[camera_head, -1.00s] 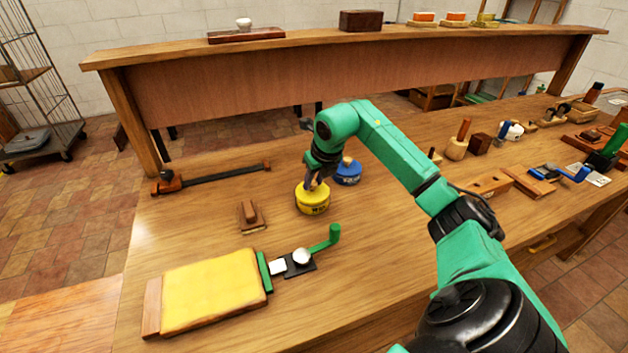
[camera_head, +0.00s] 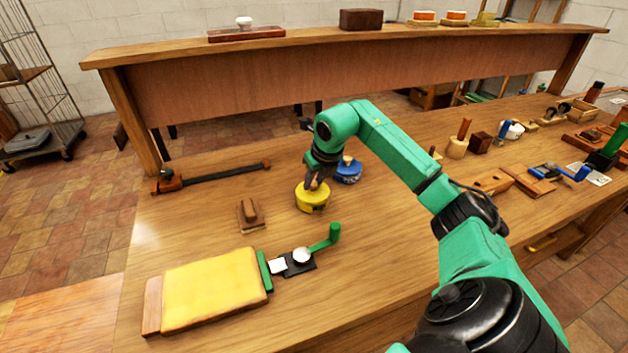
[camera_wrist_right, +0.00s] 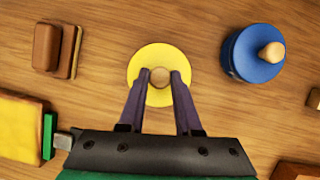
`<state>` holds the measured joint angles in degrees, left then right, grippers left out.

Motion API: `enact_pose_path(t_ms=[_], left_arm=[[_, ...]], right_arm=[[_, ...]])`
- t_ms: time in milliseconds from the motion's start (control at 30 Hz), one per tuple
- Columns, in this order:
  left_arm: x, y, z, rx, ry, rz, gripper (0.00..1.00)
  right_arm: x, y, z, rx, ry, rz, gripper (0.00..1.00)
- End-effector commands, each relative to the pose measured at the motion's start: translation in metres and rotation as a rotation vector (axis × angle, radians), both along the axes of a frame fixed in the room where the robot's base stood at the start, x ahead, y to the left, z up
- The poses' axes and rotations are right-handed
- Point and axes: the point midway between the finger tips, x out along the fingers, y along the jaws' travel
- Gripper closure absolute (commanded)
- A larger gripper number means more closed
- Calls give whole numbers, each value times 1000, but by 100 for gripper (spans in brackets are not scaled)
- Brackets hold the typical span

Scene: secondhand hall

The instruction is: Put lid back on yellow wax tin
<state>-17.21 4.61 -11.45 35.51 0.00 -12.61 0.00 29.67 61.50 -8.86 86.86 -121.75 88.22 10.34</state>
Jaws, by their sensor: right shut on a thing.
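The round yellow wax tin (camera_head: 313,205) stands upright on the bench, with dark marking on its side. Its yellow lid (camera_wrist_right: 145,60) has a small round wooden knob (camera_wrist_right: 159,77) at the centre. In the head view the lid is at the top of the tin; I cannot tell whether it sits fully flush. My right gripper (camera_head: 314,184) is above it, fingers pointing down. In the right wrist view the two fingers (camera_wrist_right: 160,79) are shut on the knob from both sides. The tin body is hidden under the lid there. My left gripper is not in view.
A blue tin (camera_head: 348,172) with a wooden knob (camera_wrist_right: 271,52) stands close behind and to the right. A wooden block tool (camera_head: 250,215) lies to the left. A yellow pad (camera_head: 210,290) and a green-handled device (camera_head: 300,258) are in front. A bar clamp (camera_head: 215,176) lies at the back left.

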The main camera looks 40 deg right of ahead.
Motion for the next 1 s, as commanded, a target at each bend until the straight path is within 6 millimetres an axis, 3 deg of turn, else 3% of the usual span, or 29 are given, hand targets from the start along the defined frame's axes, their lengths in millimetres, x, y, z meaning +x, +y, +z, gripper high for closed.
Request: enact_pose_path(t_ms=[367,400,500,700,733,800,1000], left_arm=[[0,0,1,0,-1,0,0],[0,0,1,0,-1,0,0],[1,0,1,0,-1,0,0],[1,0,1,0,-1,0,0],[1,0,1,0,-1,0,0],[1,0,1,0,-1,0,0],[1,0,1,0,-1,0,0]], right_arm=[[0,0,0,0,0,0,100],[0,0,0,0,0,0,64],[0,0,0,0,0,0,32],[0,0,0,0,0,0,32],[0,0,-1,0,0,0,29],[0,0,-1,0,0,0,2],[0,0,0,0,0,0,2]])
